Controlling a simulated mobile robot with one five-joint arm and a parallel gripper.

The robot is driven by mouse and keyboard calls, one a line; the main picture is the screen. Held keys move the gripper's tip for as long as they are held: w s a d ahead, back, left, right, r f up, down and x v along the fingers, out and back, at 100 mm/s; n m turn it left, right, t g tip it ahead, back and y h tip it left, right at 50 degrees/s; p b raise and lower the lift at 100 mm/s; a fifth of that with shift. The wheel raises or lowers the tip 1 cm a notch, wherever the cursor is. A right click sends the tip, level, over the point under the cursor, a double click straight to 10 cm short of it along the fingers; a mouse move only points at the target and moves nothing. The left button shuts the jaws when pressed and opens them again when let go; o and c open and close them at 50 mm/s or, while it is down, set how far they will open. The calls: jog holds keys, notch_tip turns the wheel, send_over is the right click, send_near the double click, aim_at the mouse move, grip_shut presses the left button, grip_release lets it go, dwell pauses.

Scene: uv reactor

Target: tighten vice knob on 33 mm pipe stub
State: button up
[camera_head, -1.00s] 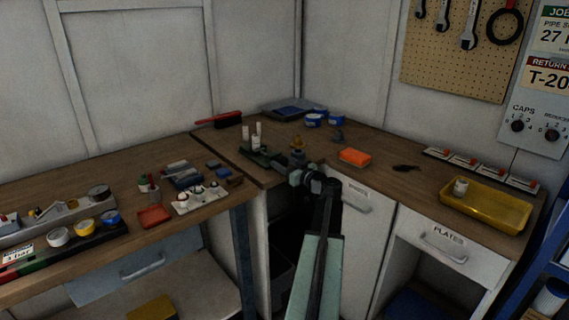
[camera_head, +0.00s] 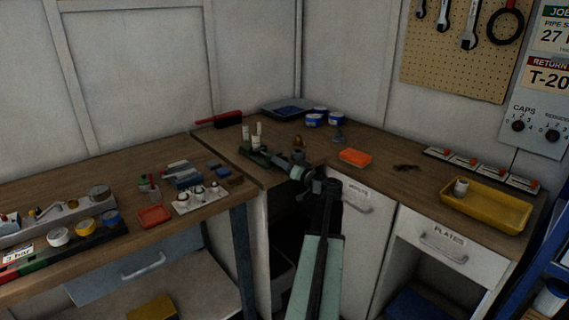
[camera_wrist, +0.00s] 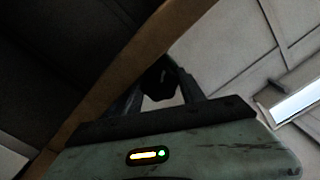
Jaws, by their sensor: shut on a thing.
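The green vice (camera_head: 262,157) stands near the front edge of the wooden corner bench. White pipe stubs stand upright at it, one of them (camera_head: 258,130) taller; which is the 33 mm stub I cannot tell. My gripper (camera_head: 296,172) is at the bench edge, just right of the vice, and hides the knob in the head view. In the wrist view my gripper (camera_wrist: 161,78) has its two fingers converging on a small dark knob (camera_wrist: 157,79), and is shut on it. The knob's far side is hidden.
A brass-coloured piece (camera_head: 298,142) stands close behind my gripper. A yellow tray (camera_head: 487,209) is at far right. The bench edge (camera_wrist: 140,60) runs close beside my fingers.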

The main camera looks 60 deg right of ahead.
jog(key=shift+s+f, duration=0.1)
dwell(0.4)
jog(key=o, duration=1.4)
jog(key=shift+s+a, duration=0.1)
